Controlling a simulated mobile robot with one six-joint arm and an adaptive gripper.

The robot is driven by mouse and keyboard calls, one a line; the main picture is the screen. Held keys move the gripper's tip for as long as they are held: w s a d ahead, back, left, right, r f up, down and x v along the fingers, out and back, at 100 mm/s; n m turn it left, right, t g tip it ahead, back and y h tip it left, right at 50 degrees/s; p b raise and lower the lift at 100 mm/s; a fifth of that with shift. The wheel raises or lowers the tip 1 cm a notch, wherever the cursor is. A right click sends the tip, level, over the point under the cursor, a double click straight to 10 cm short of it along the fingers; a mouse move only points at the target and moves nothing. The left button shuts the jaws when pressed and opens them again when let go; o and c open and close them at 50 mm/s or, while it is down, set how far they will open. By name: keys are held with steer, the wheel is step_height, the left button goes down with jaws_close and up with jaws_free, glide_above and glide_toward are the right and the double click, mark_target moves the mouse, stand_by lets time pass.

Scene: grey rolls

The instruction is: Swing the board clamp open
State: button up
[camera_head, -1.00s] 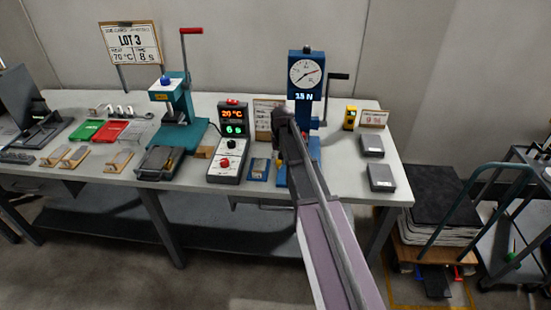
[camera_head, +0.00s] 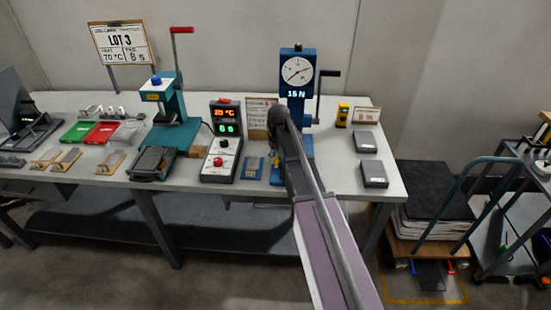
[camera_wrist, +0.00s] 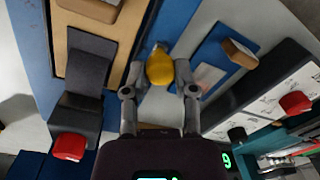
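In the wrist view, my gripper (camera_wrist: 157,78) has its two fingers apart, with a round yellow knob (camera_wrist: 160,67) between their tips. I see gaps on both sides of the knob. The knob seems to be at the end of a grey bar beside a tan board (camera_wrist: 112,28) on a blue base (camera_wrist: 35,30); this looks like the board clamp. In the head view, my arm hides most of this spot, in front of the blue gauge stand (camera_head: 297,70).
A control box (camera_head: 222,160) and a teal press (camera_head: 171,125) stand left of the gauge stand. A small blue plate (camera_head: 252,168) lies right beside my gripper. Two grey blocks (camera_head: 374,174) lie on the table's right. A cart (camera_head: 435,240) stands off the table's right end.

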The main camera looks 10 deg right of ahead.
steer(key=o, duration=0.4)
steer(key=shift+a, duration=0.1)
